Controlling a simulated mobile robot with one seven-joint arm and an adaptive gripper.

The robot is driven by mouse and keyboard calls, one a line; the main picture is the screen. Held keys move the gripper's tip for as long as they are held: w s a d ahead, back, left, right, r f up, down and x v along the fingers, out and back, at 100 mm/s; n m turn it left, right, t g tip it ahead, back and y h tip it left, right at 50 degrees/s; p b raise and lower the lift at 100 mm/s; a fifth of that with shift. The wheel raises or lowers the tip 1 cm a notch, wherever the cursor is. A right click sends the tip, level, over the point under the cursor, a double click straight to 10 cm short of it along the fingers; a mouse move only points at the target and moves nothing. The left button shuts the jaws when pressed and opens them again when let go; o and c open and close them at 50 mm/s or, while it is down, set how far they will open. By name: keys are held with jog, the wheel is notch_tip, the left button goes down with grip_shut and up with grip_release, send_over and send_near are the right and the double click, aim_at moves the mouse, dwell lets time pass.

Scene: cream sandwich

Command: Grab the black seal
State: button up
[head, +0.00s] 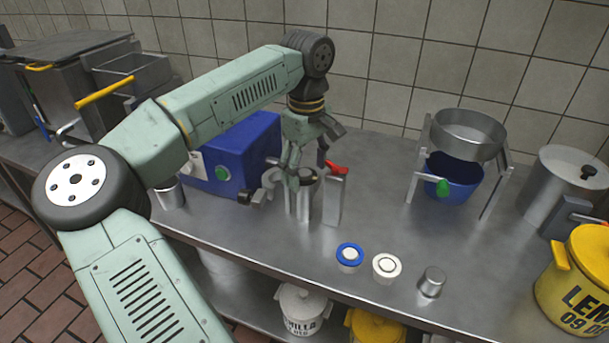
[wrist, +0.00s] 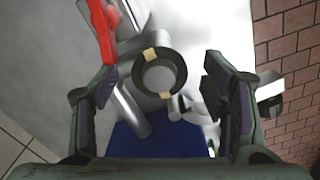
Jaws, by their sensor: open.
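The black seal (wrist: 160,91) is a dark ring with tan marks, seen from above between my fingers in the wrist view. In the head view it appears as a dark ring (head: 307,174) on top of an upright metal cylinder, partly covered by my gripper. My gripper (head: 293,183) is over this spot and also shows in the wrist view (wrist: 160,78). Its fingers are apart on either side of the ring, with visible gaps and no clear contact. The exact height between fingertips and seal cannot be told.
A red lever (head: 336,168) on a metal post stands close beside the cylinder. A blue box (head: 243,150) is behind to the left. A blue-rimmed lid (head: 349,252), a white lid (head: 386,266) and a small metal cup (head: 432,280) lie nearer the front edge. A sieve stand (head: 466,130) is right.

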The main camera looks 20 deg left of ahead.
jog(key=shift+f, duration=0.25)
jog(key=shift+c, duration=0.2)
dwell(0.3)
jog(key=c, duration=0.8)
